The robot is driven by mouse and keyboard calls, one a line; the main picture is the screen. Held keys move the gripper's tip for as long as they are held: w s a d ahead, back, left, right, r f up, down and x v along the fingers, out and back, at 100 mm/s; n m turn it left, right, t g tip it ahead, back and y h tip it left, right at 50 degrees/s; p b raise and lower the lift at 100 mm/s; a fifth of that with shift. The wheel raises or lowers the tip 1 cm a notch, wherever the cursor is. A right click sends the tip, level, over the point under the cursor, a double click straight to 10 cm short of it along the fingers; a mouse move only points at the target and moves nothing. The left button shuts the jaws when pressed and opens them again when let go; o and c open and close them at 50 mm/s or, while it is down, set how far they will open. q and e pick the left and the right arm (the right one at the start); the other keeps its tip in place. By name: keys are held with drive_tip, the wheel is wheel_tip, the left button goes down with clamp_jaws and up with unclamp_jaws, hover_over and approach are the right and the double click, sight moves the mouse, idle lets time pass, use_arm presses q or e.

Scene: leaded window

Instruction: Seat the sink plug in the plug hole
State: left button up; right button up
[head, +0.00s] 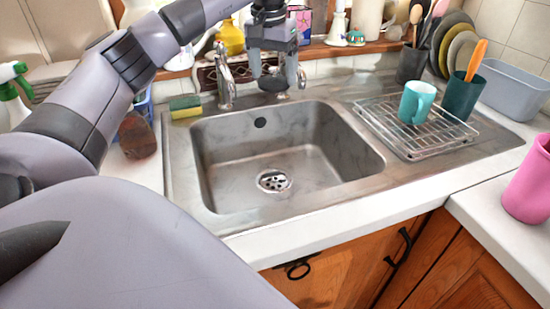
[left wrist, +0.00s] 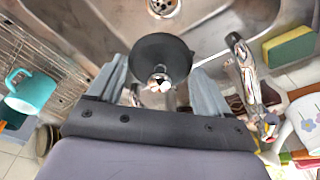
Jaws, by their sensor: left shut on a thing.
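The sink plug is a round black disc with a metal knob on top. My left gripper (head: 273,74) is shut on it, above the back rim of the sink near the taps. In the left wrist view the plug (left wrist: 162,50) shows between the fingers of the left gripper (left wrist: 160,82). The plug hole (head: 274,181) is a round metal drain with dark holes in the floor of the empty steel sink (head: 225,165). It also shows at the top edge of the left wrist view (left wrist: 163,5). The plug is apart from it. My right gripper is out of view.
Two taps stand behind the sink, one at the left (head: 225,78). A yellow-green sponge (head: 185,106) lies at the back left. A wire rack (head: 440,135) with a teal mug (head: 416,102) stands right of the basin. A pink container (head: 528,185) is far right. The basin is clear.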

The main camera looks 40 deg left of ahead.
use_arm(q)
drive_tip(key=shift+w+a+f+b, duration=0.2)
drive_tip(key=shift+w+f+b, duration=0.05)
drive_tip(key=shift+f+b, duration=0.35)
drive_tip(key=shift+w+a+f+b, duration=0.15)
drive_tip(key=shift+w+f+b, duration=0.05)
drive_tip(key=shift+f+b, duration=0.35)
drive_tip(key=f+b, duration=0.3)
drive_tip(key=f, duration=0.6)
drive_tip(key=f+b, duration=0.4)
drive_tip(key=f, duration=0.5)
drive_tip(key=f+b, duration=0.3)
drive_tip(key=f, duration=0.6)
drive_tip(key=shift+s+d+f+b, duration=0.15)
drive_tip(key=shift+s+f+b, duration=0.1)
drive_tip(key=shift+f+b, duration=0.1)
